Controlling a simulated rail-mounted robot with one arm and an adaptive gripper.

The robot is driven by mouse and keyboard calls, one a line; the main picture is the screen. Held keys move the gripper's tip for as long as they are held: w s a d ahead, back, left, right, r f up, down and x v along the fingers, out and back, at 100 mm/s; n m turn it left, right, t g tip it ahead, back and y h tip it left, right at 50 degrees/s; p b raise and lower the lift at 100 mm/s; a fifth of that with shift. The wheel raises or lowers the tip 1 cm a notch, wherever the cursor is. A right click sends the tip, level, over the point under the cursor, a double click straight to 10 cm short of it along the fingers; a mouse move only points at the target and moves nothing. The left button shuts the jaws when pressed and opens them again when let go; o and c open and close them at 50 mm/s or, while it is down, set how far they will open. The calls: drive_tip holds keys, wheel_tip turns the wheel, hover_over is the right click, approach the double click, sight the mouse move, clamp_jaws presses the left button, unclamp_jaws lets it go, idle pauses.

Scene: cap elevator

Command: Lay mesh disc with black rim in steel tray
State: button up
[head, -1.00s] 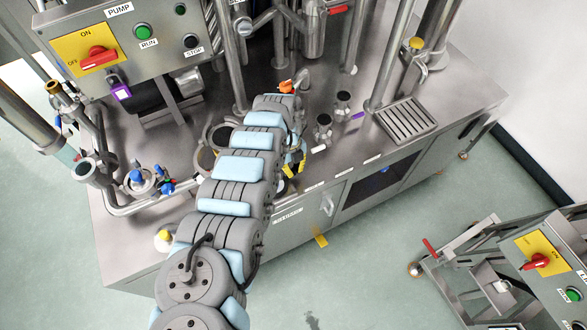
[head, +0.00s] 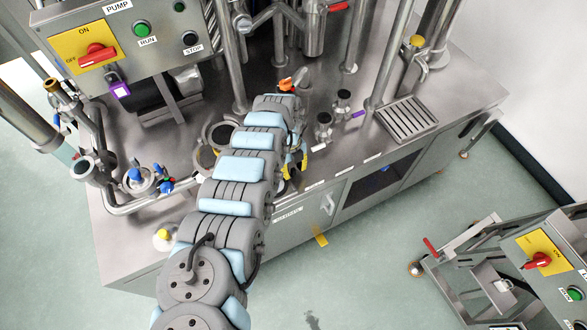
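My gripper (head: 295,162) hangs at the far end of my arm, low over the front edge of the steel bench. Its yellow-marked fingers are partly behind my arm, so whether they are open or shut does not show. A round, dark-centred piece with a tan edge (head: 206,157) lies left of my arm, beside a grey ring (head: 221,134). I cannot tell whether either is the mesh disc. A slotted steel tray (head: 407,119) sits on the right of the bench top, well right of my gripper, and looks empty.
Two small steel fittings (head: 324,128) stand between my gripper and the tray, with a purple-marked piece (head: 358,114) nearby. Vertical pipes (head: 388,60) rise behind. A control box (head: 130,40) is at upper left. A wheeled cart (head: 490,265) stands lower right.

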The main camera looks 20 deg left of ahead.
wheel_tip(320, 180, up, 7)
drive_tip(key=a+p, duration=0.1)
drive_tip(key=p, duration=0.2)
drive_tip(key=shift+w+p, duration=0.35)
drive_tip(key=shift+p, duration=0.05)
idle(0.8)
idle(0.8)
